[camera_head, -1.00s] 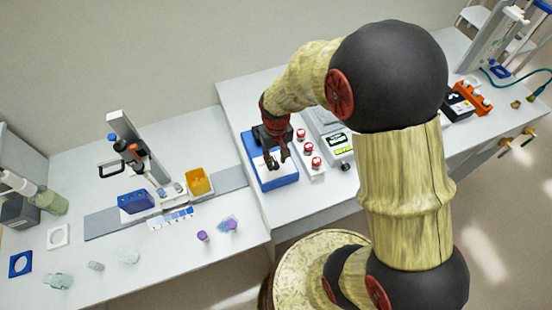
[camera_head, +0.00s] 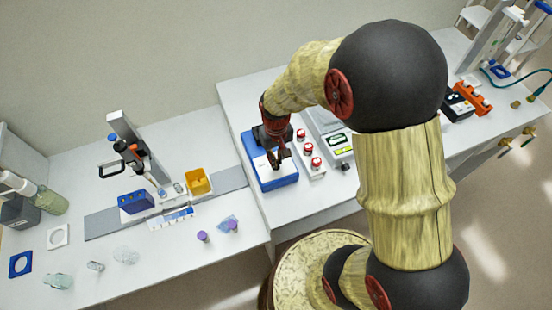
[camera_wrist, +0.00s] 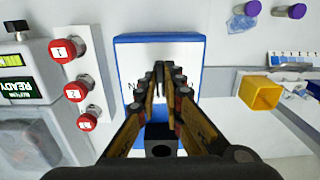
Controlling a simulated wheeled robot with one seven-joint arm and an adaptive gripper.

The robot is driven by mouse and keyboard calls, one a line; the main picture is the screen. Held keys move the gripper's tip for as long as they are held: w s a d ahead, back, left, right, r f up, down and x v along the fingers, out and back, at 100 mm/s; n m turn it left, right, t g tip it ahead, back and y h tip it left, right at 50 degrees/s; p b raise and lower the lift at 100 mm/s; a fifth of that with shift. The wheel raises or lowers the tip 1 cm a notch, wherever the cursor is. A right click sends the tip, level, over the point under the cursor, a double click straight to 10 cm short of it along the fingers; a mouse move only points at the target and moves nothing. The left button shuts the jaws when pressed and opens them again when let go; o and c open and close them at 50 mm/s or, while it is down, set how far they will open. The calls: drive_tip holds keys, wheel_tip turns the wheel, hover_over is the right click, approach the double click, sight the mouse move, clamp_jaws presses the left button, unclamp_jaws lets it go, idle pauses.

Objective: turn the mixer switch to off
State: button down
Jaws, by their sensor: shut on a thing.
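The mixer (camera_head: 277,181) is a blue box with a white top on the right-hand bench. It also shows in the wrist view as a blue-edged white panel (camera_wrist: 128,62). My gripper (camera_head: 275,160) is over the mixer's top, and in the wrist view its fingertips (camera_wrist: 159,70) meet close together above the panel. It is shut on the mixer switch, which the fingers almost wholly hide. Part of a letter shows on the panel left of the fingers. A black block (camera_wrist: 160,140) lies between the finger bases. The switch's exact angle is hidden.
A rack of red-capped numbered jars (camera_head: 305,147) stands just right of the mixer, close to my gripper. A yellow container (camera_head: 197,181) stands on the left bench. Bare bench lies in front of the mixer.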

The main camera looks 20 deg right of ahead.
drive_tip(key=n+p, duration=0.1)
drive_tip(key=n, duration=0.4)
idle(0.3)
drive_tip(key=c, duration=2)
unclamp_jaws()
drive_tip(key=shift+o, duration=0.4)
drive_tip(key=shift+r, duration=0.1)
wheel_tip(320, 180, up, 12)
